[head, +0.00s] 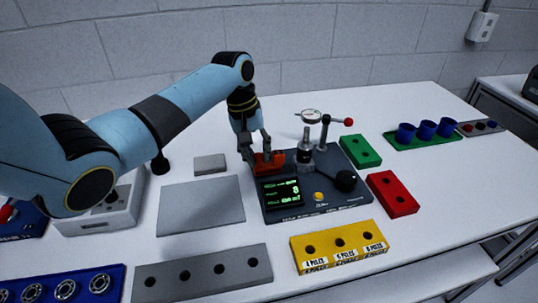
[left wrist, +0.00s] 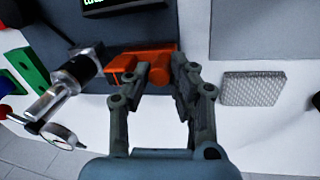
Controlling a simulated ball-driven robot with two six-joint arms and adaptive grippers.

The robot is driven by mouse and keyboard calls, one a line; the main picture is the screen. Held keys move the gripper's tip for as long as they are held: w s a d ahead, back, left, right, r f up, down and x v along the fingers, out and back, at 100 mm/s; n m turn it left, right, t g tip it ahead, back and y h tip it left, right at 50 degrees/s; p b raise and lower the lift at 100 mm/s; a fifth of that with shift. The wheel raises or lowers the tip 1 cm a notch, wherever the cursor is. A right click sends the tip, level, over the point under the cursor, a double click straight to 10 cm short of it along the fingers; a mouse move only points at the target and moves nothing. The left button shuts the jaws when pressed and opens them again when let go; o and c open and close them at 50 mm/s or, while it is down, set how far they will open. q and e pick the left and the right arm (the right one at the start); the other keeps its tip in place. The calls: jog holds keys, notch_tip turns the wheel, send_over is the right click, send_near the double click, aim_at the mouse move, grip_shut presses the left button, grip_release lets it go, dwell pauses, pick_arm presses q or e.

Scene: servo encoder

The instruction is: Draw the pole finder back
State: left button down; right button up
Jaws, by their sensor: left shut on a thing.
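The pole finder appears to be the orange-red block (head: 270,163) at the back left edge of the dark test station (head: 325,207). My left gripper (head: 257,158) comes down on it from above and is shut on it. In the left wrist view the orange block (left wrist: 122,65) has a rounded part between the fingers (left wrist: 156,82). The fingers hide some of it. The station has a lit green display (head: 281,192), a metal spindle (head: 305,155) and a dial gauge (head: 311,116) on a post. My right gripper is not in view.
A red block (head: 393,194) and a green block (head: 360,151) stand right of the station. A yellow pole-labelled block (head: 338,247) is in front. A grey plate (head: 201,206) and a small textured pad (head: 210,164) lie left. The spindle and gauge stand close to the gripper.

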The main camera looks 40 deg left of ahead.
pick_arm(q)
jog(key=shift+a, duration=0.1)
jog(key=c, duration=1.5)
grip_release()
jog(key=shift+s+a, duration=0.1)
jog(key=shift+o, duration=0.4)
jog(key=shift+s, duration=0.1)
jog(key=shift+r, duration=0.3)
notch_tip(320, 180, up, 11)
jog(key=s+a, duration=0.1)
jog(key=shift+s+a+r, duration=0.15)
jog(key=shift+a, duration=0.25)
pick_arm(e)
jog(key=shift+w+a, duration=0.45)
